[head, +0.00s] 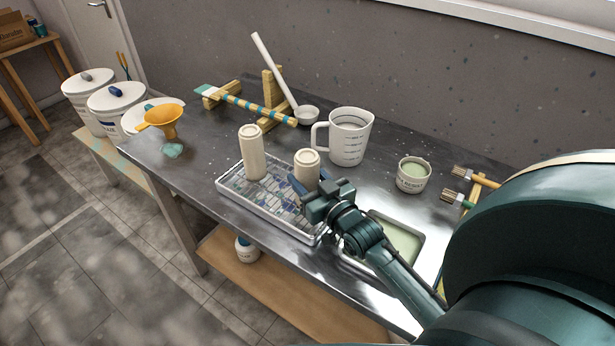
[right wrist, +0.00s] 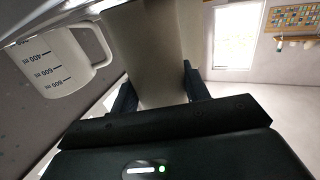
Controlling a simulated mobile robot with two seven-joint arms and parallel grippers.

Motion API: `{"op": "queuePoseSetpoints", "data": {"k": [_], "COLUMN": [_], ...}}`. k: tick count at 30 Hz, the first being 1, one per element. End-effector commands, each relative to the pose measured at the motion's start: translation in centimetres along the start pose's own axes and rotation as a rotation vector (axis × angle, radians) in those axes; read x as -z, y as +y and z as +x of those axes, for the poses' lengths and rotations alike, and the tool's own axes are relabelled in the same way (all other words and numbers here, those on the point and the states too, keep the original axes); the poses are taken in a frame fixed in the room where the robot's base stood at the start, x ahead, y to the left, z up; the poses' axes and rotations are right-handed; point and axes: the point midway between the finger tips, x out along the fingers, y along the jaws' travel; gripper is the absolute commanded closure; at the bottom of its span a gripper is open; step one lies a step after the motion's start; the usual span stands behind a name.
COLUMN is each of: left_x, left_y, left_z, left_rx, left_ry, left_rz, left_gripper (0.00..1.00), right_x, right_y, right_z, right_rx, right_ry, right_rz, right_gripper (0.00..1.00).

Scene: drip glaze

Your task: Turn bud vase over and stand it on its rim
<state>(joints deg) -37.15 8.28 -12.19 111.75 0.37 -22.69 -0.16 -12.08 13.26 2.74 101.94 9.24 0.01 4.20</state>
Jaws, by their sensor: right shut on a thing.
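My right gripper (head: 318,194) is shut on a pale cream vessel (head: 307,160), which I take to be the bud vase. It is roughly upright over the right part of the mesh-covered tray (head: 222,183), with a round ringed end facing up that looks like a base. The gripper hides its lower end, so I cannot tell if it touches the mesh. In the right wrist view the vase (right wrist: 143,45) fills the space between both dark fingers (right wrist: 157,88). A taller cream vessel (head: 251,155) stands on the tray to its left. My left gripper is not in view.
A white measuring jug (head: 350,138) stands behind the tray; a small glaze cup (head: 412,176) is farther right. A yellow funnel (head: 168,122) and white tubs (head: 117,107) are at left. A ladle (head: 277,73) and striped stick (head: 258,108) rest on wooden stands.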

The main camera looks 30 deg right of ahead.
Motion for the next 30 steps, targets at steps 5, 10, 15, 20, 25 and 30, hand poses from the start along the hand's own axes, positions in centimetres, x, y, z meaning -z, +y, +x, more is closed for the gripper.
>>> {"op": "queuePoseSetpoints", "data": {"k": [5,10,15,20,25,30], "left_x": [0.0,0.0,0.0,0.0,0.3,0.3], "left_y": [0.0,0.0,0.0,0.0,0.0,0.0], "left_z": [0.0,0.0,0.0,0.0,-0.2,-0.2], "left_rx": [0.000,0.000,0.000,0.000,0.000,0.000], "left_ry": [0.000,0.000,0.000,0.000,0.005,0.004], "left_rz": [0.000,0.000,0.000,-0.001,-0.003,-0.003], "left_gripper": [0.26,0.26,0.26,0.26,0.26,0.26], "right_x": [0.1,0.1,0.0,-0.1,2.6,6.1], "right_y": [0.0,0.0,0.0,0.0,0.0,0.0], "right_z": [0.0,0.0,0.0,0.0,0.0,0.0], "right_rx": [0.000,0.000,0.000,0.000,0.000,0.001], "right_ry": [0.002,0.001,0.000,-0.002,0.004,0.005], "right_rz": [0.000,0.000,0.000,0.000,-0.001,-0.001], "right_gripper": [0.45,0.31,0.29,0.29,0.29,0.29]}}
